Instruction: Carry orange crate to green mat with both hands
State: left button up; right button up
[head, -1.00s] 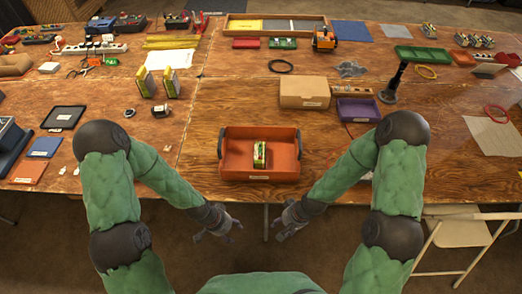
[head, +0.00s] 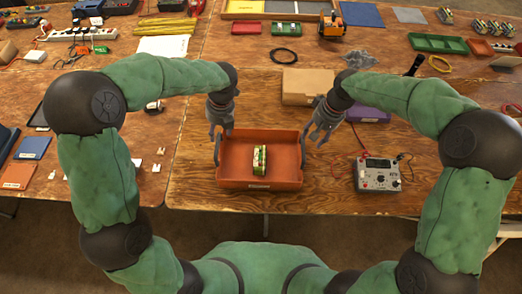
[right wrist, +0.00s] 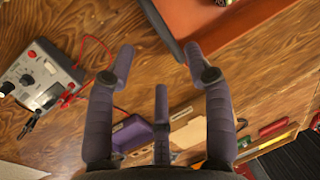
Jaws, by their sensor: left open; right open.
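The orange crate (head: 232,178) stands on the wooden table near its front edge, with a small green and yellow box (head: 259,160) upright inside. The crate has dark handles on its left and right sides. My left gripper (head: 221,132) is open, pointing down above the crate's left side. My right gripper (head: 315,138) is open, above the crate's right side. In the right wrist view the open right fingers (right wrist: 160,62) are empty, with the crate (right wrist: 210,20) and its dark handle beyond them. I cannot pick out a plain green mat; a green tray-like piece (head: 438,43) lies at the far right.
A grey meter (head: 378,175) with red leads lies right of the crate. A cardboard box (head: 306,86) and a purple tray (head: 369,115) lie behind it. Small white pieces lie to the left. The wood around the crate's front is clear.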

pick_arm(q)
jog(key=shift+w+a+r+m, duration=0.15)
jog(key=shift+w+r+m, duration=0.15)
jog(key=shift+r, duration=0.15)
pick_arm(e)
jog(key=shift+w+r, duration=0.25)
jog(key=shift+r, duration=0.1)
pick_arm(q)
jog(key=f, duration=0.3)
jog(key=a+f, duration=0.1)
jog(key=f, duration=0.3)
jog(key=a+f, duration=0.1)
jog(key=f, duration=0.2)
jog(key=shift+f, duration=0.35)
pick_arm(e)
jog(key=x, duration=1)
jog(key=shift+f, duration=0.4)
pick_arm(q)
grip_shut()
pick_arm(e)
grip_shut()
pick_arm(q)
jog(key=shift+r, duration=0.1)
